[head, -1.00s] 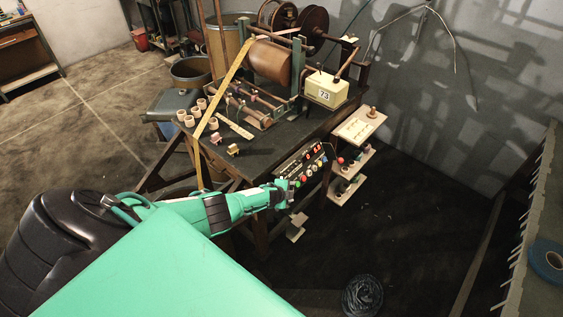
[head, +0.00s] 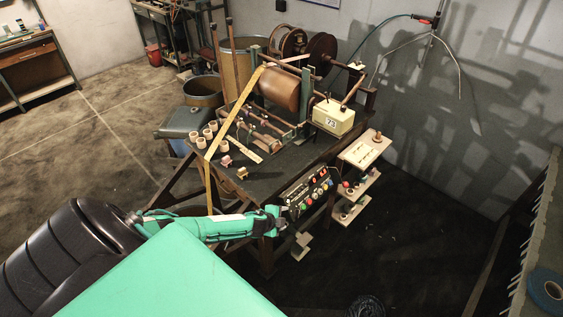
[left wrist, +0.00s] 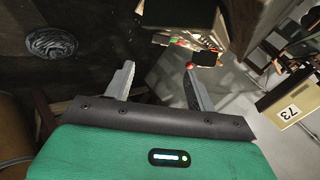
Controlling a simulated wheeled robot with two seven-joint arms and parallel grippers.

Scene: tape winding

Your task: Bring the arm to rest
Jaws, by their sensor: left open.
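My left arm comes in from the left in the head view, and its gripper (head: 281,219) is in front of the machine table, just below and left of the control panel (head: 309,191). In the left wrist view the two grey fingers (left wrist: 157,82) stand apart with nothing between them. The panel carries colored buttons and a small red display. A red knob shows past the right fingertip in the wrist view, but its distance is hard to judge. My right gripper is not in view.
The winding machine with a brown drum (head: 280,89) and a yellow tape strip (head: 233,117) stands on the dark table (head: 262,183). Small shelves (head: 357,183) jut out to the panel's right. A dark coil (left wrist: 51,43) lies on the floor. Floor right of the shelves is clear.

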